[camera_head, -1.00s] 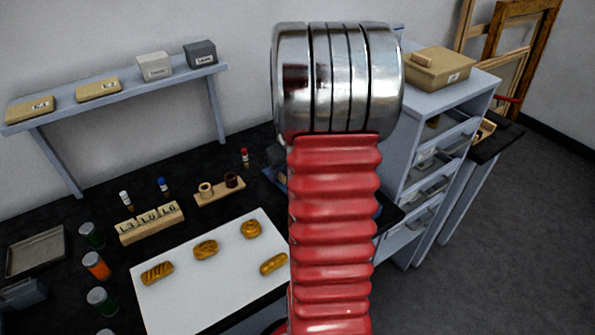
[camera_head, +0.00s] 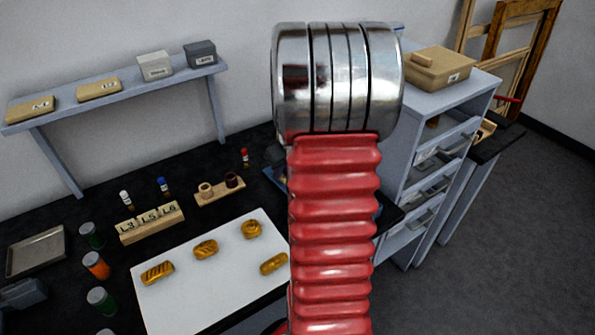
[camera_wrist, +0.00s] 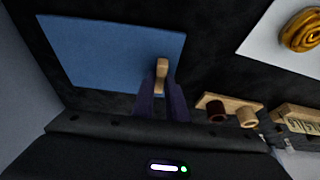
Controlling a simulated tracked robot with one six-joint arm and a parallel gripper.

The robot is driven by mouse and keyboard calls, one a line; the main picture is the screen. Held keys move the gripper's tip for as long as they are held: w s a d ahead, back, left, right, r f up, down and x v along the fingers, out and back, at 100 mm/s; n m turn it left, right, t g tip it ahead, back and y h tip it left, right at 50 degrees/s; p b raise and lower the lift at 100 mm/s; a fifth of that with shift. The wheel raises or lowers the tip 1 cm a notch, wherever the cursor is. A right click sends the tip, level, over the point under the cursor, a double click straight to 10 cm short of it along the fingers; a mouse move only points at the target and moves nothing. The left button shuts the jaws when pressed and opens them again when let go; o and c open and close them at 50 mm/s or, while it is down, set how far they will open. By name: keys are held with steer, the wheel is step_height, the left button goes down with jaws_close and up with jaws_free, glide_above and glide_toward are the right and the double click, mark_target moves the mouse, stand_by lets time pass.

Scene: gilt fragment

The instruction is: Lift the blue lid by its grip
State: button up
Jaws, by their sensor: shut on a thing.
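The blue lid (camera_wrist: 110,52) is a flat blue rectangle at the upper left of the wrist view. A small wooden grip (camera_wrist: 162,68) stands at its right part. My gripper (camera_wrist: 160,92) has its dark fingers at this grip and is shut on it. In the head view only a sliver of the blue lid (camera_head: 273,177) shows beside my red arm; the arm hides most of it and the gripper. I cannot tell whether the lid touches the black surface below.
A wooden block with two round pieces (camera_head: 219,190) stands left of the arm, with a red-capped vial (camera_head: 245,158) behind it. A white board (camera_head: 205,285) holds several gilt pieces. A grey drawer cabinet (camera_head: 400,185) stands to the right. A shelf (camera_head: 120,92) hangs above.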

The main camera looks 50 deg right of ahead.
jaws_close()
step_height(320, 180, up, 10)
stand_by(0.6)
steer(key=shift+r, duration=0.1)
stand_by(0.4)
steer(key=shift+r, duration=2.9)
